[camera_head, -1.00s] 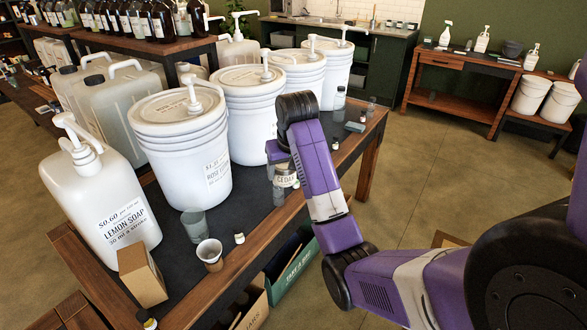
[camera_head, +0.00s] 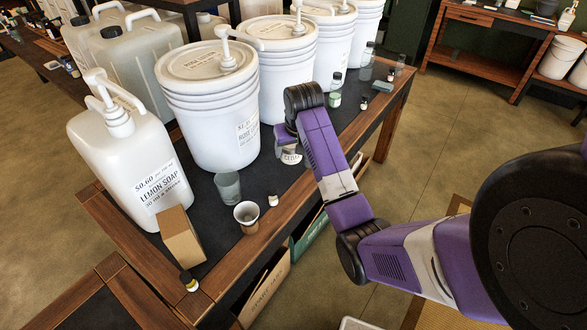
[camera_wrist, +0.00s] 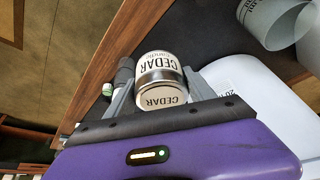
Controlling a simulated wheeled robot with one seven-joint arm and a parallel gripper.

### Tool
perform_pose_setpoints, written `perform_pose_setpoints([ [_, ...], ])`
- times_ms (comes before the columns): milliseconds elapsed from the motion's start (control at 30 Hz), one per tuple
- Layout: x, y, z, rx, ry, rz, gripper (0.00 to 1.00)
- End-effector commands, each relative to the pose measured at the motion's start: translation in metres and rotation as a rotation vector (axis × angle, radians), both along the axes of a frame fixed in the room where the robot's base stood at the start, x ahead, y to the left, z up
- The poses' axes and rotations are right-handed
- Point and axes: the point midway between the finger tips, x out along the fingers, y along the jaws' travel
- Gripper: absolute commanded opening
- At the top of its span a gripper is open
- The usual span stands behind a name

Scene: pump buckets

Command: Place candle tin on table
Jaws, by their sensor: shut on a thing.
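The candle tin (camera_wrist: 160,72) is a small silver tin with a cream label reading CEDAR. My gripper (camera_wrist: 158,84) is shut on it, one finger on each side, in the wrist view. In the head view the tin (camera_head: 291,158) shows just below my gripper (camera_head: 289,150), over the dark top of the table (camera_head: 124,244), right of the ROSE-labelled bucket. I cannot tell whether its base touches the tabletop. My purple arm hides some of the table to its right.
White pump buckets (camera_head: 210,110) line the back of the table. A LEMON SOAP jug (camera_head: 130,160), cardboard box (camera_head: 181,236), grey tumbler (camera_head: 228,187) and paper cup (camera_head: 246,217) stand at the near left. Small bottles (camera_head: 337,79) stand at the far right. Dark tabletop around the tin is partly clear.

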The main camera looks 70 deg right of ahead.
Motion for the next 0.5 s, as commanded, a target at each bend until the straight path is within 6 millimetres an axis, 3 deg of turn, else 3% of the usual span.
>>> perform_pose_setpoints([
  [33, -0.001, 0.001, -0.014, 0.004, 0.003, -0.001, 0.15],
  [200, -0.001, 0.000, -0.048, 0.002, 0.001, -0.001, 0.15],
  [500, 0.000, 0.000, -0.075, 0.002, 0.001, 0.000, 0.15],
])
